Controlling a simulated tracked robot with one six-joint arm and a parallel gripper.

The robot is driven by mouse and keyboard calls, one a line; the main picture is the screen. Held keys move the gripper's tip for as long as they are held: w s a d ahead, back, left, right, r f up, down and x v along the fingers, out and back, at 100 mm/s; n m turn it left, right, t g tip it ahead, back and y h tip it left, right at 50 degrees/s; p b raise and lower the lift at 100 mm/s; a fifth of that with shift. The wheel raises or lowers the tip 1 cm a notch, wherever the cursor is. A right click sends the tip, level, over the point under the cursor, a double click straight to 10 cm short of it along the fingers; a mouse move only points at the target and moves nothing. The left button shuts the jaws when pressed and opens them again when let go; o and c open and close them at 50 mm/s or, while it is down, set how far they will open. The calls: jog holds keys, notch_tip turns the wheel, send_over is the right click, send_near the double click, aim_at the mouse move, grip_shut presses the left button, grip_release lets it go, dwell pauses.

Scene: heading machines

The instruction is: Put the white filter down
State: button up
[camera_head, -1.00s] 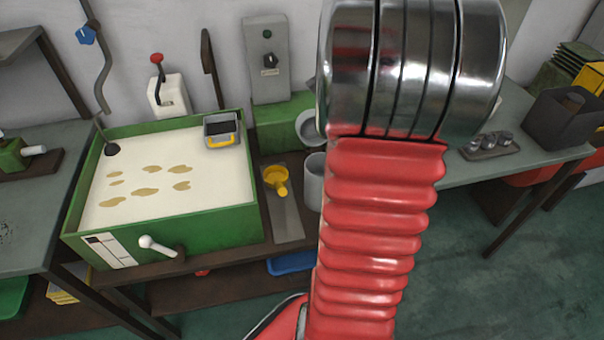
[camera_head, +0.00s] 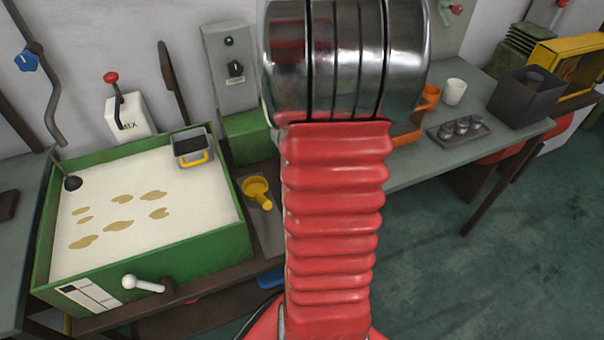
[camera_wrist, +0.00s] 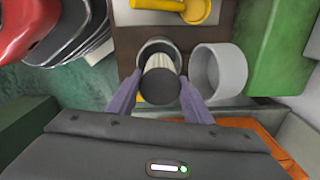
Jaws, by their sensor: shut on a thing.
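In the wrist view my gripper (camera_wrist: 161,82) is shut on the white filter (camera_wrist: 160,63), a short pleated cylinder with a dark end cap. A round grey rim (camera_wrist: 146,46) shows just behind the filter; I cannot tell whether the filter is inside it or above it. A wider, empty grey cylinder (camera_wrist: 232,72) stands right beside it. In the head view my red and chrome arm hides the gripper and the filter.
A yellow funnel-like piece (camera_head: 256,190) lies between the green sand box (camera_head: 200,262) and my arm. On the right bench stand a white cup (camera_head: 455,91), a tray of small metal parts (camera_head: 437,133) and a dark bin (camera_head: 535,92).

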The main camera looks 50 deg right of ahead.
jog(key=shift+f, duration=2.3)
jog(key=shift+f, duration=1.85)
jog(key=o, duration=1.5)
jog(key=shift+f, duration=0.1)
jog(key=shift+o, duration=0.2)
notch_tip(320, 180, up, 12)
jog(key=shift+r, duration=0.15)
